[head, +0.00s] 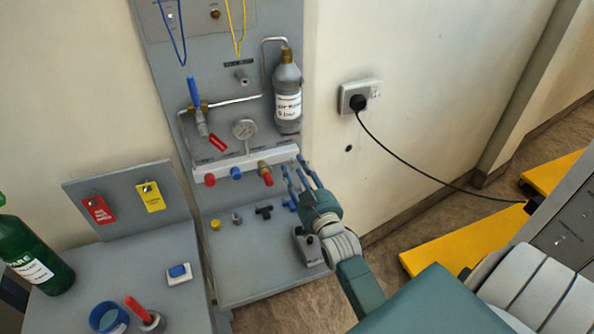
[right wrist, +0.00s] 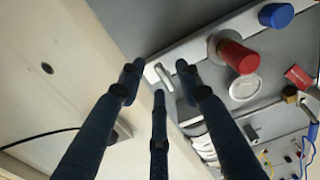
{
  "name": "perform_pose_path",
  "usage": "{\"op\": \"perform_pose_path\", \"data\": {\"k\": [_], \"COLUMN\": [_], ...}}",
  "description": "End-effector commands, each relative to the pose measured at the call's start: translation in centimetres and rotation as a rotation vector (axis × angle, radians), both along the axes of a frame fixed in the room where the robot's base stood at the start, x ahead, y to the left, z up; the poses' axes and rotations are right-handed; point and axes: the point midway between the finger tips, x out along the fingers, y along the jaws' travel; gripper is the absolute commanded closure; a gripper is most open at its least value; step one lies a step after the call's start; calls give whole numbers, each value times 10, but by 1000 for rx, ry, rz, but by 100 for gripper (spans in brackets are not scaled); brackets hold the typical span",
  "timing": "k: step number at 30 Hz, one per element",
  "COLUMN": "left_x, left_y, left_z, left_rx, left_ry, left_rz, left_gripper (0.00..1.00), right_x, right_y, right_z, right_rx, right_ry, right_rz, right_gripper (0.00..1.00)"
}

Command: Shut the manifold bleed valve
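The white manifold bar (head: 235,165) runs across the grey panel. Along its front are a red cap (head: 210,180), a blue cap (head: 236,173) and a brass fitting with a red end (head: 266,174). In the right wrist view a small pale lever-like part (right wrist: 164,76) sits near the bar's end, beside the large red cap (right wrist: 237,56). No readable label shows which part is the bleed valve. My right gripper (head: 296,172) is just right of the bar's right end. Its three fingers (right wrist: 157,80) are spread and empty, close to the lever-like part. My left gripper is out of view.
A grey bottle (head: 288,95) and a gauge (head: 244,129) sit above the manifold. A blue-handled valve (head: 194,92) is at upper left. Small fittings stand on the shelf (head: 245,270) below. A wall socket (head: 360,97) with a black cable is to the right.

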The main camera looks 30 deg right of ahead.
Motion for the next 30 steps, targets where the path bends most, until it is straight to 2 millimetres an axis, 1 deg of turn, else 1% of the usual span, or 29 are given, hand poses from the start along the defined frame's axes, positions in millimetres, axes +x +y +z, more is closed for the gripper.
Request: {"op": "perform_pose_path", "data": {"k": [4,8,11,15,18,21,25,30], "left_x": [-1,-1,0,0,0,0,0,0], "left_y": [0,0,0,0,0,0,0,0], "left_z": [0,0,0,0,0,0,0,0], "left_rx": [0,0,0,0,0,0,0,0], "left_ry": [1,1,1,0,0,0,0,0], "left_rz": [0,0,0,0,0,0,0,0], "left_gripper": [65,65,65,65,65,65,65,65], "right_x": [-2,-16,-35,-66,-85,-101,-112,-117], "right_y": [1,4,8,16,20,24,27,28], "right_z": [0,-1,-1,-1,-1,-1,0,0], "right_rx": [-1,-1,0,1,0,1,0,0], "right_ry": [0,2,3,4,3,4,1,0], "right_rz": [0,0,0,-1,0,0,0,0], "right_gripper": [66,66,66,66,66,66,66,66]}}
